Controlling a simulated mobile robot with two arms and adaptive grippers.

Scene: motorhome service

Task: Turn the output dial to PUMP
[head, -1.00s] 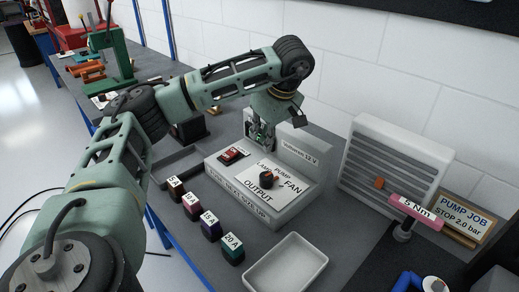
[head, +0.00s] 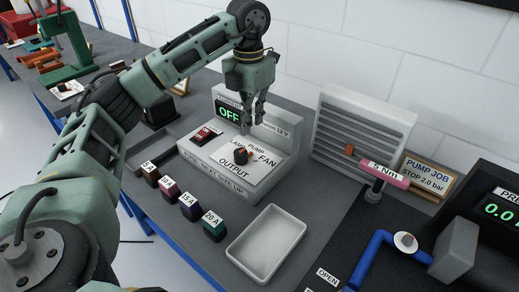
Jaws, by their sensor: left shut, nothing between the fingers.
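The output dial (head: 241,156) is a dark round knob with an orange mark, on the white panel marked LAMP, PUMP, FAN and OUTPUT of the grey power unit (head: 228,188). Its exact pointing direction is too small to tell. A red switch (head: 205,134) sits left of the panel, and the display (head: 228,112) behind it reads OFF. My left gripper (head: 251,127) points down just behind and above the dial, near the PUMP label, shut and empty. It appears apart from the dial. My right gripper is not in view.
Several labelled fuses (head: 189,207) stand in a row in front of the unit. An empty white tray (head: 267,245) lies to their right. A grey louvred heater (head: 357,137), a pink 5 Nm tool (head: 384,174) and a PUMP JOB sign (head: 428,177) stand at right.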

